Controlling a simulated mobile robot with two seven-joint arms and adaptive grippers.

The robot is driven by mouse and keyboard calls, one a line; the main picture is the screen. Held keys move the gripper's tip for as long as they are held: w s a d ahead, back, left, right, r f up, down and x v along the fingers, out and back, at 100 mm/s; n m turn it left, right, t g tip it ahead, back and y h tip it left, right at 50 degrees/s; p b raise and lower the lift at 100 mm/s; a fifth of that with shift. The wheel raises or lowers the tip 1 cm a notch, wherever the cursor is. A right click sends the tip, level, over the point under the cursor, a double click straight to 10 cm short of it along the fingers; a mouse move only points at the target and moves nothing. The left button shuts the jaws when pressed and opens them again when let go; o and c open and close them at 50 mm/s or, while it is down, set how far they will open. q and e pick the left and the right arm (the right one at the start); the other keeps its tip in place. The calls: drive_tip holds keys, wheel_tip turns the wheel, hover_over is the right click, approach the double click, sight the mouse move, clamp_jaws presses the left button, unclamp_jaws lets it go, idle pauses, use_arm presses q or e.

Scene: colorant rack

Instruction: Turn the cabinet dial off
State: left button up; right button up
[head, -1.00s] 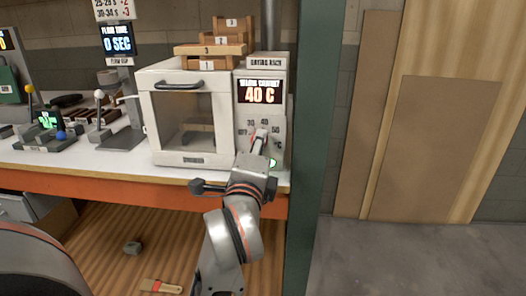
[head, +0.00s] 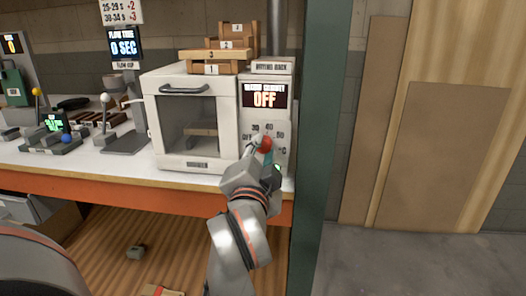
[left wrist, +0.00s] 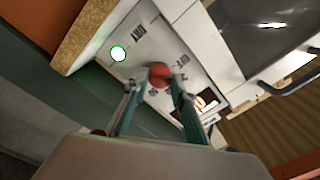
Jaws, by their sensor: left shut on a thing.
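The white cabinet (head: 196,163) stands at the right end of the workbench, with a glass-fronted door. The red dial (head: 265,144) sits below the printed temperature marks. It also shows in the left wrist view (left wrist: 160,71), between my fingertips. My left gripper (head: 259,147) is shut on the dial, and its fingers partly hide it. My right gripper is not in view.
Wooden trays (head: 217,55) are stacked on the cabinet. A dark green post (head: 317,150) rises just right of the bench. Small lever stands (head: 104,120) are to the left.

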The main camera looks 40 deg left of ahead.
use_arm(q)
drive_tip(key=shift+n, duration=0.5)
drive_tip(key=o, duration=1.1)
